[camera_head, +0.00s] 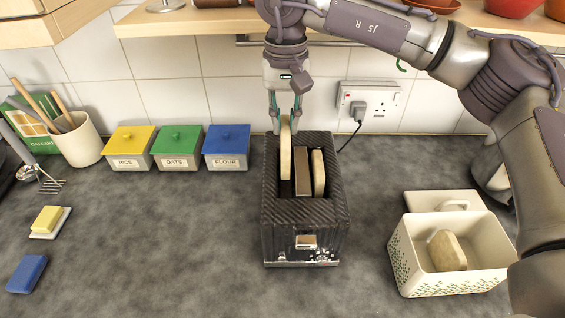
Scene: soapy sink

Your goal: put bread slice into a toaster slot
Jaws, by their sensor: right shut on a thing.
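A dark ribbed toaster (305,230) stands on the counter in the middle of the head view, with its slots facing up. My right gripper (285,110) is above the toaster's back left part. It is shut on an upright bread slice (286,155), whose lower part is at the left slot; how deep it sits is hard to tell. Another bread slice (318,172) stands in the right slot. A bread bin (450,285) at the right holds a piece of bread (446,250). My left gripper is not in view.
Yellow (132,150), green (178,149) and blue (227,148) lidded tins stand left of the toaster. A plugged socket (369,107) is on the wall behind. A utensil pot (79,140), butter dish (47,222) and blue sponge (27,274) are at the left. The front left counter is clear.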

